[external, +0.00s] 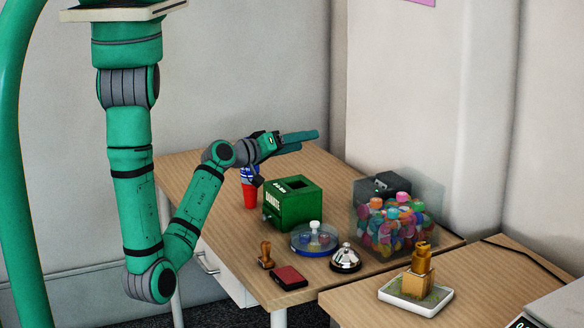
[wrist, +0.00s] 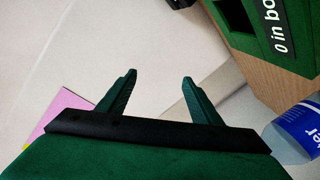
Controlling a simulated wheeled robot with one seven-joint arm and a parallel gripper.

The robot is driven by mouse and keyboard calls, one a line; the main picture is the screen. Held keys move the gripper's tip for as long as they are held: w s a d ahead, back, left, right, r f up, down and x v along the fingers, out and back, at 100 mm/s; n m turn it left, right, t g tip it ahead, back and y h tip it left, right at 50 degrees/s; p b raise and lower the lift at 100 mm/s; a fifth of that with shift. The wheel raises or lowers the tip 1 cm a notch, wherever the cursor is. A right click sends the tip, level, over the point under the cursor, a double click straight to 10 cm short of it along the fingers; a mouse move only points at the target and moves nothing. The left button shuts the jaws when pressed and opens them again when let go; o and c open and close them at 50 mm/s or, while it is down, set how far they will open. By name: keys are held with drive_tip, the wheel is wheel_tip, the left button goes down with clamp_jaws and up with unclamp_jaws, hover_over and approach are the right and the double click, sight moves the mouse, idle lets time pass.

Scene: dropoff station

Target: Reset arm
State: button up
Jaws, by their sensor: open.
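My green arm reaches out from the upper left in the external view, with my gripper (external: 300,140) above the back part of the wooden table (external: 185,165). In the wrist view my gripper (wrist: 158,85) shows two green fingers spread apart with nothing between them. Behind the fingers is pale wall. A green box (external: 293,203) stands below and in front of my gripper. It also shows in the wrist view (wrist: 250,30) at the upper right, with white lettering.
A red and blue item (external: 249,195) stands beside the green box, partly behind my forearm. A clear lidded dish (external: 314,240), bell (external: 346,258), wooden stamp (external: 265,256), red ink pad (external: 289,278) and clear bin of colourful capsules (external: 392,222) crowd the table. A tray (external: 433,304) holds a golden figure.

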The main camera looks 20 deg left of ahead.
drive_tip(key=s+a+f+n+t+y, duration=0.2)
drive_tip(key=s+a+f+n+y, duration=0.2)
drive_tip(key=s+a+f+y, duration=0.65)
drive_tip(key=s+a+m, duration=0.1)
drive_tip(key=s+a, duration=0.3)
drive_tip(key=s, duration=0.3)
drive_tip(key=s+a+r+m, duration=0.1)
drive_tip(key=s+a, duration=0.2)
drive_tip(key=s, duration=0.4)
drive_tip(key=s+a+m, duration=0.2)
drive_tip(key=s+a, duration=0.2)
drive_tip(key=s, duration=0.4)
drive_tip(key=shift+a+r+g, duration=0.25)
drive_tip(key=shift+a+g, duration=0.05)
